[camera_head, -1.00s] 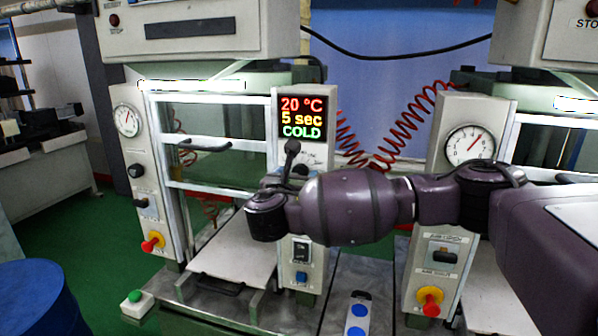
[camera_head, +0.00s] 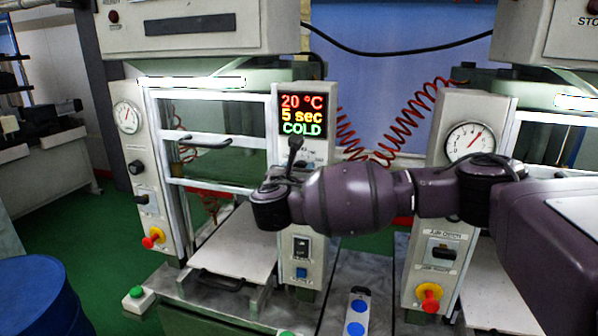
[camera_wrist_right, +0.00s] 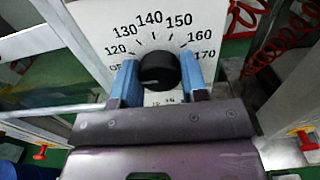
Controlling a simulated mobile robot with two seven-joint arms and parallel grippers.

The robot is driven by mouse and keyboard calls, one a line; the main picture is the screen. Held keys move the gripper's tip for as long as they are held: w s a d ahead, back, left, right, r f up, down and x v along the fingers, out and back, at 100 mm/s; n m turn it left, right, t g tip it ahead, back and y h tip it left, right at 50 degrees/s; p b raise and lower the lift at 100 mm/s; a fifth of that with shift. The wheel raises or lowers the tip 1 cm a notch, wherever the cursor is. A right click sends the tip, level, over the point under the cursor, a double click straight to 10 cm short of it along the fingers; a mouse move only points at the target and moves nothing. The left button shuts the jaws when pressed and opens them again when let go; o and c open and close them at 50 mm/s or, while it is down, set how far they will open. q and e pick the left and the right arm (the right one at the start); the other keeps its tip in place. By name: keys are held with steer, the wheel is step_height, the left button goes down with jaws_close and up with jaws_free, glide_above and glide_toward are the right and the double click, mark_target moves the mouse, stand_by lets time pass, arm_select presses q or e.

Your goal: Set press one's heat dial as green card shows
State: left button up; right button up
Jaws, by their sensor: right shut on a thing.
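Press one's heat dial, a black round knob (camera_wrist_right: 158,70), sits on a white panel with a printed scale (camera_wrist_right: 150,20) running from OFF through 120 to 170. My right gripper (camera_wrist_right: 160,88) is shut on the knob, with one blue finger on each side. A short pale mark shows on the knob's lower left face. In the head view my right arm (camera_head: 350,198) reaches in from the right and largely hides the dial. The press display (camera_head: 304,115) reads 20 °C, 5 sec, COLD. No green card and no left gripper show.
Red-and-yellow stop knobs (camera_head: 153,238) sit low on the press columns. A second press with a round gauge (camera_head: 470,142) stands right. A coiled red hose (camera_head: 400,125) hangs between them. A blue drum (camera_head: 40,295) stands front left.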

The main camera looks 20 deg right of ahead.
arm_select(q)
steer(key=shift+f+b, duration=0.2)
steer(key=shift+b, duration=0.1)
arm_select(e)
steer(key=shift+f+m, duration=0.1)
steer(key=shift+m, duration=0.3)
arm_select(q)
steer(key=f+b, duration=0.2)
steer(key=b, duration=0.1)
steer(key=w+f+b, duration=0.1)
steer(key=f+b, duration=0.2)
steer(key=shift+d+f+b, duration=0.1)
steer(key=shift+f+b, duration=0.05)
steer(key=shift+b, duration=0.15)
arm_select(e)
steer(key=m, duration=2.2)
steer(key=shift+f+m, duration=0.1)
steer(key=shift+m, duration=0.3)
arm_select(q)
steer(key=shift+w, duration=0.2)
